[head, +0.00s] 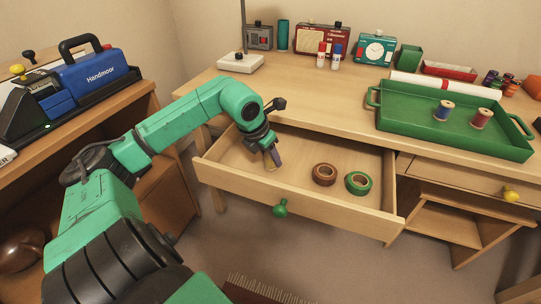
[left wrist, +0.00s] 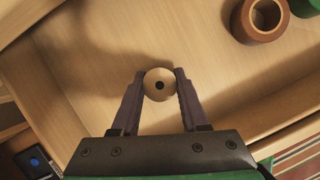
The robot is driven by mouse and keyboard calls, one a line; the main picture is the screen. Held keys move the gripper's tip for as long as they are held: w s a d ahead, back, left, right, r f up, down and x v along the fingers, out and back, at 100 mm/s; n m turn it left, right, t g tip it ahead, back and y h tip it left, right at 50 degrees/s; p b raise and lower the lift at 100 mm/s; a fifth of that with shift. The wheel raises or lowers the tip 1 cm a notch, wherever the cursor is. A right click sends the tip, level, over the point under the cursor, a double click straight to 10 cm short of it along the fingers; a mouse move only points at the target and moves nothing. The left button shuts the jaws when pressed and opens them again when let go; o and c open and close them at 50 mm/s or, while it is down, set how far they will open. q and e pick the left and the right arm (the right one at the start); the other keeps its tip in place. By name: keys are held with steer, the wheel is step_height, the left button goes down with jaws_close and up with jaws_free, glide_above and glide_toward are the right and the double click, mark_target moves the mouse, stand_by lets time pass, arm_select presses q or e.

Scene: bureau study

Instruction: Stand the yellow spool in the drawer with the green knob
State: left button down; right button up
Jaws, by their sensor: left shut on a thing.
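The drawer with the green knob (head: 280,208) is pulled open; its front panel (head: 330,212) faces me. My left gripper (head: 271,160) reaches down into the left part of this drawer. In the left wrist view the gripper (left wrist: 160,88) is shut on a spool (left wrist: 160,84), seen end-on as a round tan disc with a dark centre hole. The spool's yellow side is hidden there, and the fingers mostly cover it in the head view. I cannot tell whether its lower end touches the drawer floor (left wrist: 85,100). My right gripper is not in view.
A green tray (head: 450,138) holding a blue spool (head: 444,110) and a reddish spool (head: 481,118) is on the desk. A yellow-knobbed drawer (head: 450,178) is closed.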

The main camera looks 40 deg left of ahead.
arm_select(q)
steer(key=shift+c, duration=2.1)
jaws_free()
steer(key=v, duration=1.2)
steer(key=shift+r, duration=0.1)
